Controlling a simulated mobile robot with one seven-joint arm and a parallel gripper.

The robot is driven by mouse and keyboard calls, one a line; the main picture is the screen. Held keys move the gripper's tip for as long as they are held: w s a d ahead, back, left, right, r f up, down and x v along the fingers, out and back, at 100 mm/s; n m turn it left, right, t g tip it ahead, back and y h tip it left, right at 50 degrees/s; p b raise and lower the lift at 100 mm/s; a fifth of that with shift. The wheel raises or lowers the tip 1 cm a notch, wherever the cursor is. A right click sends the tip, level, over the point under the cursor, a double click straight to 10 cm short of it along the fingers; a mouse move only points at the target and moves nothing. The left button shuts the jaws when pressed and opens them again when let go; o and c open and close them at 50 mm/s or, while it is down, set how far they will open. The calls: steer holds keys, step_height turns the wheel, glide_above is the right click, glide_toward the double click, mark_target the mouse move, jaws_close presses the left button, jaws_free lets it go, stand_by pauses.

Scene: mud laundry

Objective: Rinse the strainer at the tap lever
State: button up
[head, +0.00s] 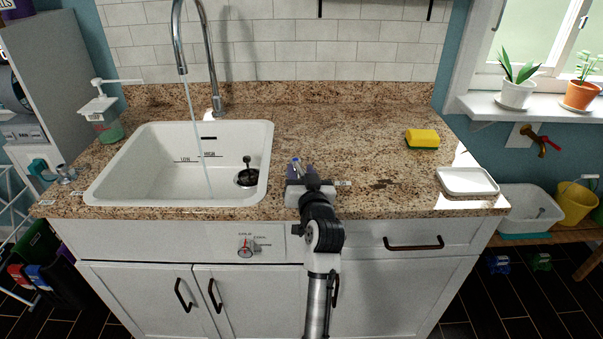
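A dark strainer with an upright knob (247,178) sits at the right side of the white sink basin (100,190). A tall chrome faucet (213,80) arches over the sink, and a thin stream of water (196,125) falls from it into the basin, left of the strainer. A small metal lever-like fitting (66,174) stands on the counter at the sink's left. A dial with a red mark (246,248) is on the cabinet front. My gripper (296,163) is over the counter, just right of the sink and apart from the strainer. Its fingers are too small to read.
The granite counter (330,130) is clear behind my gripper. A yellow-green sponge (422,138) and a white tray (467,181) are at the right. A soap dispenser (102,118) stands left of the sink. Potted plants (516,92) line the windowsill.

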steer(key=b+v, duration=0.3)
steer(key=v, duration=1.1)
steer(key=shift+b, duration=0.4)
steer(key=shift+w, duration=0.1)
